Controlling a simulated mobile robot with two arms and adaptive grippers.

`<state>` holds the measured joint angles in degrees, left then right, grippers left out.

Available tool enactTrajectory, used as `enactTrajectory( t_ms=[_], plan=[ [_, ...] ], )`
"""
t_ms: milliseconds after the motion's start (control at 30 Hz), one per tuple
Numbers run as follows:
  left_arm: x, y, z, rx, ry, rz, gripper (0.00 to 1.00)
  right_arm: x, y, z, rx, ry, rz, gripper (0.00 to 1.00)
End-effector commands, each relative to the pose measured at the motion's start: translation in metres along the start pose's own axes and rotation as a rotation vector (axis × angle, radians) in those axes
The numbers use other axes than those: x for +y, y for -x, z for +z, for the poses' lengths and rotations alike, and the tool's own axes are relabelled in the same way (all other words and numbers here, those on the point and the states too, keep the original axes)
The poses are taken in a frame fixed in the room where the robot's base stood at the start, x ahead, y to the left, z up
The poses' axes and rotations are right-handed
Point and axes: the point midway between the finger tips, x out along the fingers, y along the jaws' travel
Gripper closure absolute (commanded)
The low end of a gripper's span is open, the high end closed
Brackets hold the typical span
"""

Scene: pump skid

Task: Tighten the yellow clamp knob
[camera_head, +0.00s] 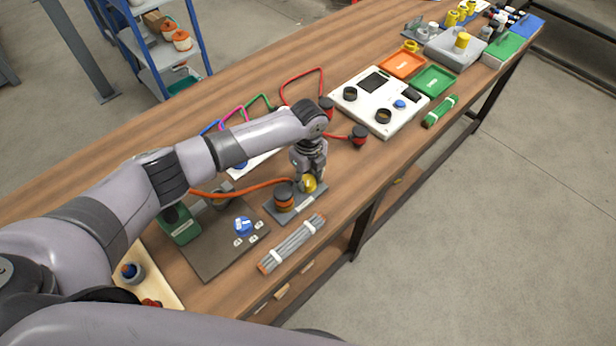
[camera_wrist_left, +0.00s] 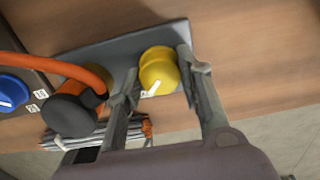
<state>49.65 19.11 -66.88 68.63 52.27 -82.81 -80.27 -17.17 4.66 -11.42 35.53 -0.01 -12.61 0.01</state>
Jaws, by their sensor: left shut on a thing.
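The yellow clamp knob (camera_head: 309,184) stands on a grey plate (camera_head: 312,203) near the front edge of the bench, partly hidden by my gripper in the head view. My left gripper (camera_head: 312,176) reaches down over it and is shut on it. In the left wrist view the yellow knob (camera_wrist_left: 159,72), with a white pointer mark, sits between the two fingers (camera_wrist_left: 158,82). An orange hose (camera_head: 245,188) runs to an orange and black fitting (camera_head: 284,197) on the same plate, just left of the knob. My right gripper is not in view.
A dark plate with a blue knob (camera_head: 243,226) and a green block (camera_head: 180,224) lies to the left. A bundle of grey rods (camera_head: 292,243) lies in front. A white panel (camera_head: 379,102) and an orange tray (camera_head: 402,65) stand farther right.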

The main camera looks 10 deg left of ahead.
Motion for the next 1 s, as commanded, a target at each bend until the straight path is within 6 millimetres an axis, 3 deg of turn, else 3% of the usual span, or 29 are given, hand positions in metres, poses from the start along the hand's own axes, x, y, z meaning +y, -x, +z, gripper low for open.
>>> enactTrajectory(
  t_ms=[300, 333, 600, 1000],
  plan=[
    [-0.0017, 0.002, 0.0006, -0.002, -0.003, -0.005, 0.94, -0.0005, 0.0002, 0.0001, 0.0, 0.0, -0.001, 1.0],
    [-0.0017, 0.002, 0.0006, -0.002, -0.003, -0.005, 0.64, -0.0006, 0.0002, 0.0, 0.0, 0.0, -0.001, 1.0],
    [-0.0008, 0.0009, 0.0003, -0.001, -0.002, -0.002, 0.46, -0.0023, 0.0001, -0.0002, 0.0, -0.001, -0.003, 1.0],
    [0.0003, -0.0002, 0.0001, -0.001, -0.001, 0.001, 0.46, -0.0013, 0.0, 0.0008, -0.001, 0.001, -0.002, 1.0]
  ],
)
